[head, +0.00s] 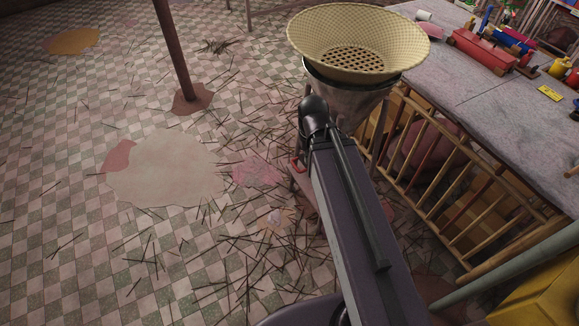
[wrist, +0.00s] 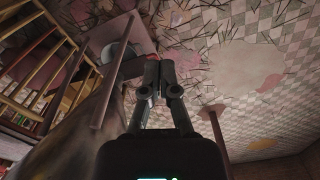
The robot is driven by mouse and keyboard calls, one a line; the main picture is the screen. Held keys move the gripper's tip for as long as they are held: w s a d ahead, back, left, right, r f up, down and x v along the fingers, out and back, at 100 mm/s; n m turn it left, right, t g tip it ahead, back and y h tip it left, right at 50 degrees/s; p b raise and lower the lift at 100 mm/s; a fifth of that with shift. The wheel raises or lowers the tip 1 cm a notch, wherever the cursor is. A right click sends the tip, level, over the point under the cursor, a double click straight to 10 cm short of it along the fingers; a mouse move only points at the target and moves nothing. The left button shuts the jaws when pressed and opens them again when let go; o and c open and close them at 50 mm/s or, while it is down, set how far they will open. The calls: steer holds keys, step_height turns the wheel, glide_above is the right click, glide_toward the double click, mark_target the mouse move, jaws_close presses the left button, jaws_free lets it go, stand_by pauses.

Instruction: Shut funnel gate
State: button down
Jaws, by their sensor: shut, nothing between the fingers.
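The funnel (head: 352,100) is a grey metal cone under a pale yellow woven sieve (head: 357,28) in the head view. A blurred, dark brown-grey body on the left of the wrist view looks like the funnel's side (wrist: 75,140). My gripper (wrist: 158,66) is shut and empty beside it. A small red piece (wrist: 151,57), possibly the gate's handle, shows right at the fingertips; I cannot tell whether they touch. A red piece also shows in the head view (head: 297,164), left of my arm. My arm hides the funnel's lower end and my gripper there. The gate's position cannot be made out.
A wooden slatted rack (head: 440,180) stands right of the funnel, under a grey worktop (head: 490,85) with a red box (head: 484,50) and other items. A brown post (head: 174,50) rises from the floor at left. Thin sticks litter the tiled floor (head: 60,190).

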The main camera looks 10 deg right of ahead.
steer(key=w+a+f+n+h+b, duration=0.2)
steer(key=w+f+n+b, duration=0.5)
steer(key=f+b, duration=0.4)
steer(key=w+a+f+n+t+h+b, duration=0.1)
steer(key=w+a+f+n+h+b, duration=0.2)
steer(key=w+f+n+b, duration=0.4)
steer(key=w+a+f+n+t+h+b, duration=0.1)
steer(key=w+a+f+n+b, duration=0.4)
steer(key=w+f+b, duration=0.7)
step_height(320, 180, down, 4)
steer(key=n+h+b, duration=0.1)
steer(key=n+b, duration=0.1)
steer(key=b, duration=0.6)
steer(key=shift+n, duration=0.3)
steer(key=shift+f, duration=0.15)
steer(key=w+d+f+b, duration=0.3)
steer(key=d+f+b, duration=0.5)
steer(key=d, duration=0.1)
steer(key=shift+d+b, duration=0.3)
steer(key=shift+d, duration=0.05)
steer(key=shift+w, duration=0.1)
